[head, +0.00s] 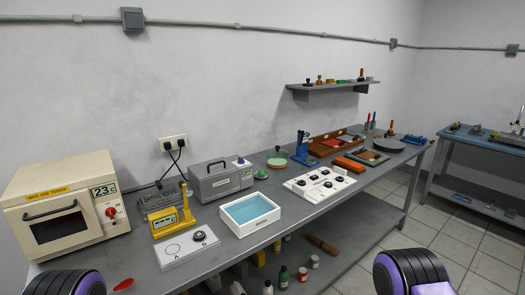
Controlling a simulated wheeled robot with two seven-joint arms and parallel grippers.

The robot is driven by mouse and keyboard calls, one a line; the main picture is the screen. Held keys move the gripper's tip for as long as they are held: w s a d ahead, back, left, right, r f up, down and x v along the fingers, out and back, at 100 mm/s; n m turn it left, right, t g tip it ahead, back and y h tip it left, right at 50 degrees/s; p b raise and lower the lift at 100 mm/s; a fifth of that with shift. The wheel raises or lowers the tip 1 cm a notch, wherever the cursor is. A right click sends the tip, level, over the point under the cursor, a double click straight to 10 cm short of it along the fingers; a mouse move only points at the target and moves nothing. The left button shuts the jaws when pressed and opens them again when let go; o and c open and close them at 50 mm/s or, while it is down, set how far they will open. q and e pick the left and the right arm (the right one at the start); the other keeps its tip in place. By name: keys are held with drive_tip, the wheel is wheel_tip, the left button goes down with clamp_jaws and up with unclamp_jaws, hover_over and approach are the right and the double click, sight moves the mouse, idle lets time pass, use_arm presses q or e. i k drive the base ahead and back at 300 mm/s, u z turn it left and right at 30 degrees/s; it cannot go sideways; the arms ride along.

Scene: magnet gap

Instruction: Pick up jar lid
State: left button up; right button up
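I cannot single out the jar lid with certainty. Small lidded containers stand on the lower shelf, including a green bottle (283,278) and a red-and-white jar (302,274). Only dark, purple-ringed parts of my arms show at the bottom left and bottom right edges. Neither gripper shows.
The long grey bench holds a cream oven (66,211), yellow stand (173,217), grey case (219,181), white tray with blue inside (249,221) and white control panel (319,184). A wall shelf (332,86) hangs above. A blue bench (474,144) stands right; tiled floor lies between.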

sight(277, 153)
drive_tip(key=u, duration=0.05)
drive_tip(key=k, duration=1.1)
drive_tip(key=z, duration=1.3)
drive_tip(key=i, duration=0.85)
drive_tip(key=z, duration=0.8)
drive_tip(key=i, duration=0.95)
drive_tip(key=u, duration=0.45)
drive_tip(key=i, duration=0.8)
drive_tip(key=u, duration=0.6)
